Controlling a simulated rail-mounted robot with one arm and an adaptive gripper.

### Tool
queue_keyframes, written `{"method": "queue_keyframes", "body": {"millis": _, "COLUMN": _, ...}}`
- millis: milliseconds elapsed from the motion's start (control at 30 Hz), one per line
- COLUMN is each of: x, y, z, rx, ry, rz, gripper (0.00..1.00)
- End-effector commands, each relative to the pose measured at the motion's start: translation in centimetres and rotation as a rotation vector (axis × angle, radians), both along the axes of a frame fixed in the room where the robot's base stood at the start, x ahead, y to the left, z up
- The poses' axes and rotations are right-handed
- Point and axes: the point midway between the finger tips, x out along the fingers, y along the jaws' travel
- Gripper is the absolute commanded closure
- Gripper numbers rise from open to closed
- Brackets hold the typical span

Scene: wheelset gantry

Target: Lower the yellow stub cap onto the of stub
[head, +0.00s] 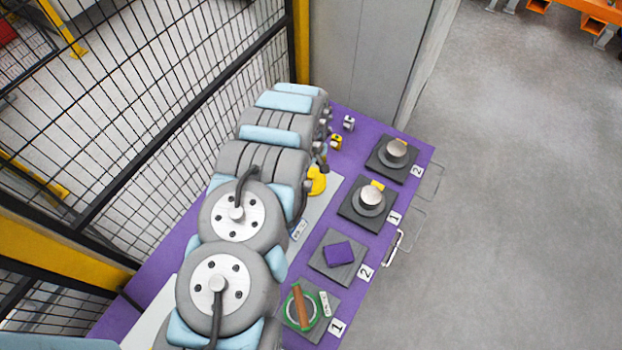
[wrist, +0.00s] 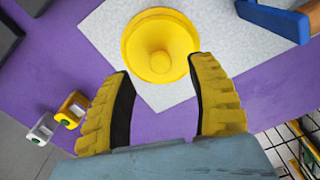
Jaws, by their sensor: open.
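The yellow stub cap (wrist: 160,45) is round with a raised central knob and lies on a light grey sheet (wrist: 110,30). In the head view the cap (head: 317,182) shows partly, beside my arm. My gripper (wrist: 158,67) is open, with its two yellow ridged fingers spread at the near side of the cap and nothing held between them. In the head view my arm hides the gripper. Two round metal stubs stand on dark square plates, one (head: 371,197) by a label 1 and one (head: 397,148) by a label 2. I cannot tell which stub is meant.
A yellow block (head: 337,142) and a white block (head: 348,123) stand on the purple table (head: 345,110). Nearer plates hold a purple square (head: 338,253) and a green ring (head: 290,309) with a brown bar. A mesh fence (head: 170,70) runs along the left.

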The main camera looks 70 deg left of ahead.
Motion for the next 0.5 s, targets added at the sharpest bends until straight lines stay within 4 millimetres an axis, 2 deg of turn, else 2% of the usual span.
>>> {"method": "queue_keyframes", "body": {"millis": 267, "x": 0.0, "y": 0.0, "z": -0.7, "rx": 0.001, "ry": 0.000, "rz": 0.000, "gripper": 0.43}}
{"method": "queue_keyframes", "body": {"millis": 500, "x": -0.1, "y": -0.1, "z": -2.3, "rx": 0.001, "ry": 0.000, "rz": 0.000, "gripper": 0.43}}
